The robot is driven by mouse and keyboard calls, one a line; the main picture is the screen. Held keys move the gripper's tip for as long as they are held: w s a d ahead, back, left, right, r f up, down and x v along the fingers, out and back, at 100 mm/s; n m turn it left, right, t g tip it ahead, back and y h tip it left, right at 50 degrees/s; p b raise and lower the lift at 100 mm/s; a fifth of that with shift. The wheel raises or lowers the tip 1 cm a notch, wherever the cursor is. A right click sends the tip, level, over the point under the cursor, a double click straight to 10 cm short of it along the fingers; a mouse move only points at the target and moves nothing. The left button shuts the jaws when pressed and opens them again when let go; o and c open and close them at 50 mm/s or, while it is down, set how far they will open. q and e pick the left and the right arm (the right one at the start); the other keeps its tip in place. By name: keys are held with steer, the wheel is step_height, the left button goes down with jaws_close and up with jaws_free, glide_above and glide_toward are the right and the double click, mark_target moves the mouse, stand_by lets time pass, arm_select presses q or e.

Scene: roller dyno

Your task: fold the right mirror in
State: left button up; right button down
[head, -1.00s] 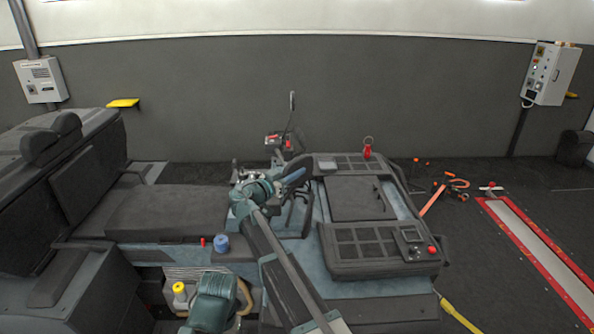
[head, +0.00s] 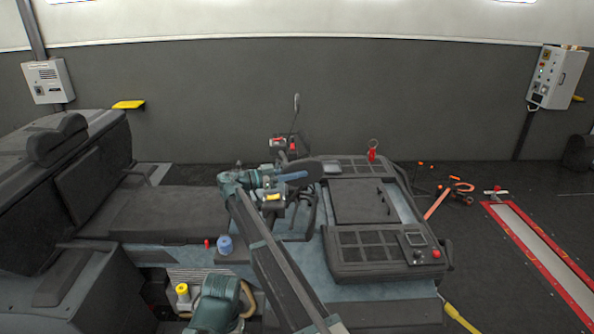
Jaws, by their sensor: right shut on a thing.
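A dark, rounded mirror head (head: 308,167) shows beside the dashboard, just right of my right gripper (head: 289,177). My right gripper is shut, and its jaws are at the mirror head's lower left edge, partly covered by my own wrist. It appears to grip the mirror there, though the exact contact is too small to see.
The seat (head: 165,213) is to the left. A blue cap (head: 224,245) and a yellow-topped bottle (head: 182,292) are near my arms.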

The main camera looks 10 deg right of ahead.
stand_by(0.3)
steer(key=c, duration=0.7)
jaws_free()
